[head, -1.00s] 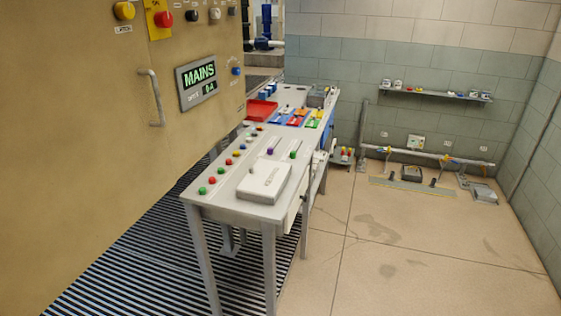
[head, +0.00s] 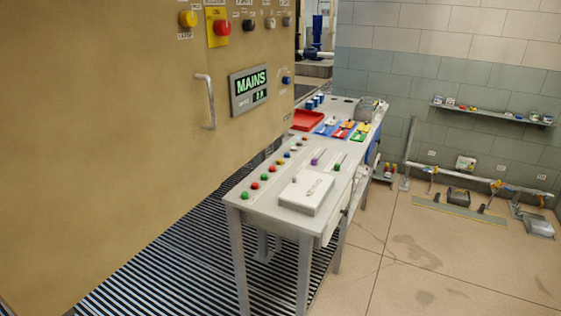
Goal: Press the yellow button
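A round yellow button (head: 188,18) sits near the top of the tan cabinet's front, at the upper left of the head view, with a small label below it. A red button (head: 222,27) on a yellow plate is just to its right. A row of small coloured buttons (head: 255,185) also runs along the left side of the grey table; the far ones are too small to tell their colours surely. Neither of my grippers is in view.
The tan cabinet (head: 110,150) fills the left, with a handle (head: 208,100) and a MAINS display (head: 250,90). The grey table (head: 262,212) stands right of it, bearing a white box (head: 306,192) and a red tray (head: 307,120). The floor at right is mostly open.

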